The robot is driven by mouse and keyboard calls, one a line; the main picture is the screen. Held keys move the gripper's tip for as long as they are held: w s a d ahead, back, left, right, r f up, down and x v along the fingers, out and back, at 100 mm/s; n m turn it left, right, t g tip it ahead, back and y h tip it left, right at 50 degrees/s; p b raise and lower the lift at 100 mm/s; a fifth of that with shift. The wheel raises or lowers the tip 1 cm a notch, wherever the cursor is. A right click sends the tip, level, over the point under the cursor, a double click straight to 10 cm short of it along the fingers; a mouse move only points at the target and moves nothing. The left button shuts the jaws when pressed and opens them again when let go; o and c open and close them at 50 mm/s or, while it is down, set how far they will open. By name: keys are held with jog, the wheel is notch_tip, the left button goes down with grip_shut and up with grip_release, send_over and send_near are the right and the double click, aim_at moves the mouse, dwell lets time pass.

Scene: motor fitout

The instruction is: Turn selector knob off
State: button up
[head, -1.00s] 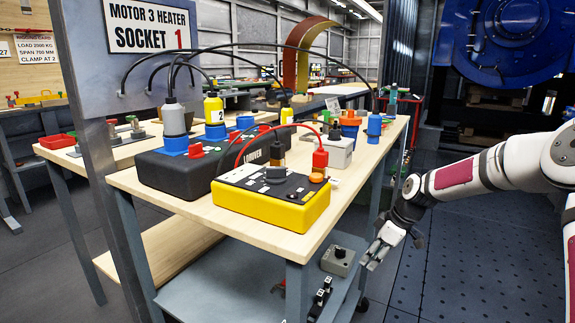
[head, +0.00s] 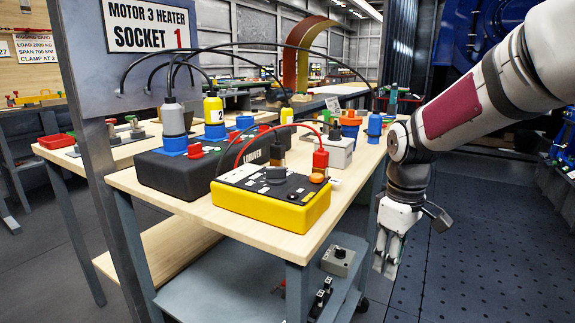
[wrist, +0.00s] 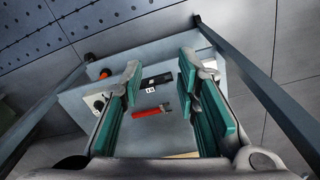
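A yellow box with a black top (head: 270,200) stands on the wooden bench top and carries a dark knob (head: 275,174). A small grey box (head: 338,262) with a dark knob (head: 340,253) sits on the lower grey shelf. I cannot tell which of them is the selector knob. My gripper (head: 385,268) hangs to the right of the bench's front right leg, fingers down, apart from both boxes. In the wrist view my gripper (wrist: 160,100) has its green pads wide apart with nothing held. The grey box also shows partly there (wrist: 97,102), beside the left finger.
The bench top (head: 150,187) also bears a black box (head: 165,172) with plugs and looping cables. The lower shelf (head: 215,290) bears black parts and a red item (wrist: 152,112). Bench legs (head: 298,292) stand beside my gripper. The floor at right is clear.

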jog(key=s+a+r+m, duration=0.1)
jog(key=s+r+m, duration=0.15)
jog(key=s, duration=0.85)
jog(key=s+r+m, duration=0.1)
jog(key=s+m, duration=0.2)
jog(key=s, duration=0.8)
jog(key=s+a+r+m, duration=0.1)
jog(key=s+r+m, duration=0.15)
jog(key=s, duration=0.85)
notch_tip(320, 180, up, 33)
jog(key=t+p, duration=0.3)
jog(key=p, duration=2.9)
jog(key=shift+w+d+t, duration=0.15)
jog(key=shift+d+t, duration=0.25)
jog(key=shift+d, duration=0.05)
jog(key=shift+w, duration=0.1)
